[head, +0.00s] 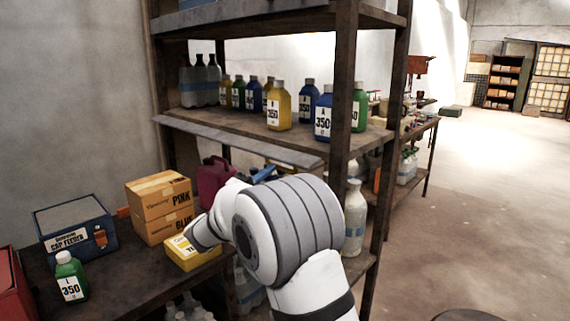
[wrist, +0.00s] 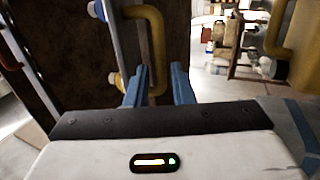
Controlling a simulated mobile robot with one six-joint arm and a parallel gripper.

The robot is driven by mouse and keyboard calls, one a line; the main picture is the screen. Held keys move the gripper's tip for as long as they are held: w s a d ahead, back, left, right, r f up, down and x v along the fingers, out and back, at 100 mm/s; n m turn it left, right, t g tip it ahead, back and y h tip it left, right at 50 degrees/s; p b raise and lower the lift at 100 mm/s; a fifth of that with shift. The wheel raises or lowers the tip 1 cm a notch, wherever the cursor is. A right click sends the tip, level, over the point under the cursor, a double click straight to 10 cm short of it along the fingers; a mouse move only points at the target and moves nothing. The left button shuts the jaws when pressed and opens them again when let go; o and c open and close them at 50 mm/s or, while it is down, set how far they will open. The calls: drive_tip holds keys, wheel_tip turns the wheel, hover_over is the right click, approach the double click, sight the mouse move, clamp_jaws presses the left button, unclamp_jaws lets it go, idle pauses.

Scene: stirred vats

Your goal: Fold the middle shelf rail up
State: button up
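The middle shelf rail (head: 235,140) is a long grey strip along the front edge of the middle shelf (head: 250,122). It lies folded down, about level with the board, and the bottles behind it are in plain sight. In the wrist view my gripper (wrist: 159,88) has its two blue fingers apart. A bent yellow handle (wrist: 157,45) shows between and beyond the fingertips, and I cannot tell whether they touch it. A grey strip runs beside the handle. In the head view my arm hides most of the gripper, just below the rail's right part.
Yellow, green and blue bottles (head: 279,108) stand on the middle shelf. The bench at left holds a blue box (head: 75,228), cardboard boxes (head: 160,205), a yellow box (head: 190,254) and a green bottle (head: 70,277). Open floor (head: 480,190) lies to the right.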

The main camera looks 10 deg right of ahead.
sight(279, 169)
drive_tip(key=x, duration=0.6)
drive_tip(key=shift+d, duration=0.15)
drive_tip(key=shift+s, duration=0.15)
drive_tip(key=shift+c, duration=0.3)
clamp_jaws()
